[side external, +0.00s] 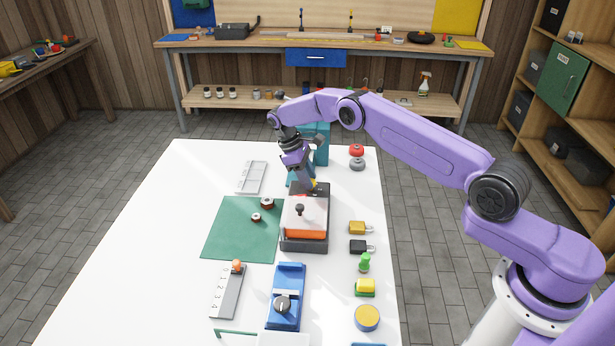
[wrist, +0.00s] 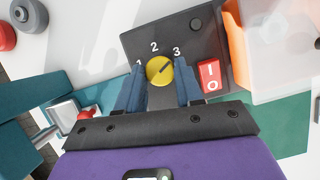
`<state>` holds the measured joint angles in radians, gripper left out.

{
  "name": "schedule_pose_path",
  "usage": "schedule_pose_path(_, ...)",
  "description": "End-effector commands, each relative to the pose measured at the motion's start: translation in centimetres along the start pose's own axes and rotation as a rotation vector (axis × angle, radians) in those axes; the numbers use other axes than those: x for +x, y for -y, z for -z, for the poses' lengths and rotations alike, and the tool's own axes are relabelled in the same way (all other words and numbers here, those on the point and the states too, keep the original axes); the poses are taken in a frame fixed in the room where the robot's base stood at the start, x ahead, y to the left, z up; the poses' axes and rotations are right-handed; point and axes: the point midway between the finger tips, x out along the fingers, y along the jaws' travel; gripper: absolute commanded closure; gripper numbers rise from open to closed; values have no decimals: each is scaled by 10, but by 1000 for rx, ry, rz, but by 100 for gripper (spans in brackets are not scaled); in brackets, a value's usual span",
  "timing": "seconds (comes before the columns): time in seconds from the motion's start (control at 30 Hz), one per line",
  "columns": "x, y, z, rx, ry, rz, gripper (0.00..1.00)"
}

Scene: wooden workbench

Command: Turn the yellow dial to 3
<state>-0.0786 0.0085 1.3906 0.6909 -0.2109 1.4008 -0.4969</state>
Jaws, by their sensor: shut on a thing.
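The yellow dial (wrist: 159,70) sits on a dark panel (wrist: 160,40) marked 1, 2 and 3 in the wrist view. Its dark pointer line slants up and right, roughly toward the 3. My gripper (wrist: 159,84) has one blue finger on each side of the dial and is shut on it. In the side external view my gripper (side external: 306,183) reaches down at the far end of the dark box (side external: 305,245). A bit of yellow shows there beside the fingers.
A red switch (wrist: 209,76) marked I and O is right of the dial. The box carries an orange part with a clear cover (side external: 303,222). A green mat (side external: 225,240) lies left, padlocks (side external: 359,228) right, and a blue device (side external: 287,310) in front.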

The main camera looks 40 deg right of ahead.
Motion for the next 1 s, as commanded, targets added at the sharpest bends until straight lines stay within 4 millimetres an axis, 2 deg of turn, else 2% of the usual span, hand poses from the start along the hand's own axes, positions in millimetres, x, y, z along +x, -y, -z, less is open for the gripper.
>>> schedule_pose_path(0.07, -2, 0, 1, 1, -5, -2, 95)
schedule_pose_path(0.1, -2, 0, 1, 1, -6, -2, 58)
schedule_pose_path(0.17, -2, 0, 1, 0, -5, -2, 39)
schedule_pose_path(0.57, -6, 0, 1, 0, -3, -2, 39)
schedule_pose_path(0.9, -52, 0, 1, 0, -7, -3, 39)
schedule_pose_path(1.0, -58, 0, 2, 0, -5, -3, 39)
